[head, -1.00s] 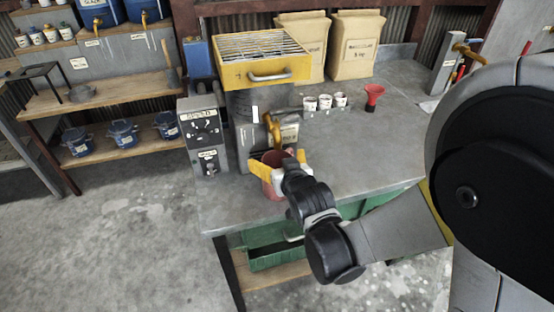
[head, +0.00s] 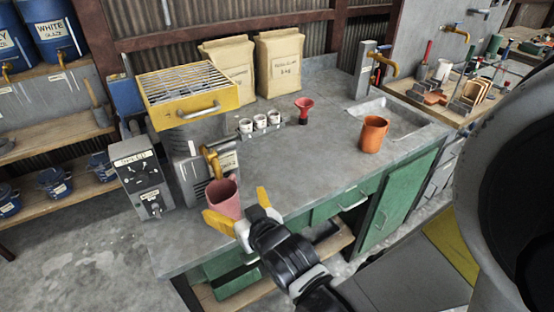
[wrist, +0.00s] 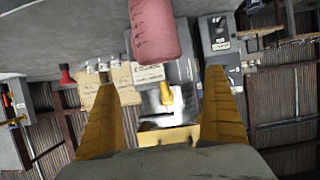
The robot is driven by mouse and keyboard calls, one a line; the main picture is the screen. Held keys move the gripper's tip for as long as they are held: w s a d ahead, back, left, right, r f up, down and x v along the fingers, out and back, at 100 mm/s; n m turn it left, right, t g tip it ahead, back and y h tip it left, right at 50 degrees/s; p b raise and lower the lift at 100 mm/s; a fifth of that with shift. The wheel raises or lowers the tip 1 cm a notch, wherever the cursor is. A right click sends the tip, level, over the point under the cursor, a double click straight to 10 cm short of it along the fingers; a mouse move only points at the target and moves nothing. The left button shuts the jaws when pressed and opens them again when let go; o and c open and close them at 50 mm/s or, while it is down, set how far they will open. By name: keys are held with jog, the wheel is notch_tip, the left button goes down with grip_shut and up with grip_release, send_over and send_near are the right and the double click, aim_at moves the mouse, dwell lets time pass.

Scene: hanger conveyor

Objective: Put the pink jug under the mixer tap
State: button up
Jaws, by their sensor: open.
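The pink jug (head: 225,196) stands upright on the bench near its front edge, just below the yellow mixer tap (head: 212,160) in the head view. The mixer (head: 190,170) is the grey machine behind it. My gripper (head: 234,203) is open, its yellow fingers on the near side of the jug. In the wrist view the jug (wrist: 155,35) is at the top, beyond and apart from the open fingers (wrist: 160,82), with the tap (wrist: 166,94) below it in the picture. Whether the spout is exactly over the jug's mouth, I cannot tell.
An orange jug (head: 374,134) stands to the right near a sink (head: 390,118). A red funnel (head: 303,108) and small white cups (head: 260,121) stand behind. A grey control box (head: 143,177) is left of the mixer. The bench middle is clear.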

jog(key=d+r+m+g+h, duration=0.1)
jog(key=d+r+m+h, duration=0.1)
jog(key=d, duration=0.7)
jog(key=d+r+m+g+h, duration=0.1)
jog(key=d+r+h, duration=0.15)
jog(key=d, duration=0.55)
jog(key=s+d+m+g+h, duration=0.2)
jog(key=s+d+m, duration=0.1)
jog(key=s+d, duration=0.8)
jog(key=shift+d+r+g, duration=0.3)
jog(key=shift+d+r, duration=0.1)
jog(key=shift+d, duration=0.05)
